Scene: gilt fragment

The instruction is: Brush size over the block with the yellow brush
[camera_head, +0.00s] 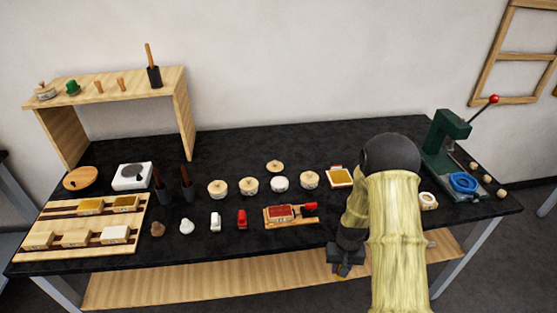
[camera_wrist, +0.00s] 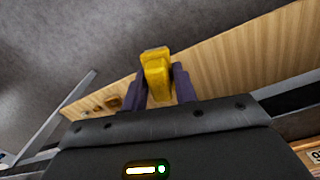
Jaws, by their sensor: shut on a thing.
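My gripper (camera_head: 345,262) is low at the table's front edge, right of centre. In the wrist view its dark fingers (camera_wrist: 160,84) are shut on a yellow piece (camera_wrist: 156,62), which looks like part of the yellow brush. Only a speck of yellow shows under the gripper in the head view, and the bristles cannot be made out. A block with a red top (camera_head: 283,212) lies on a small wooden board left of my gripper, apart from it. Other pale and golden blocks sit on a wooden rack (camera_head: 75,227) at the left. Which block is meant cannot be told.
Several round lidded pots (camera_head: 218,188) stand mid-table. A red item (camera_head: 242,218) and a white item (camera_head: 215,221) stand near the front. A green press (camera_head: 447,145) stands at the right. A wooden shelf (camera_head: 110,92) rises at back left. A wooden ledge (camera_head: 200,287) runs below the tabletop.

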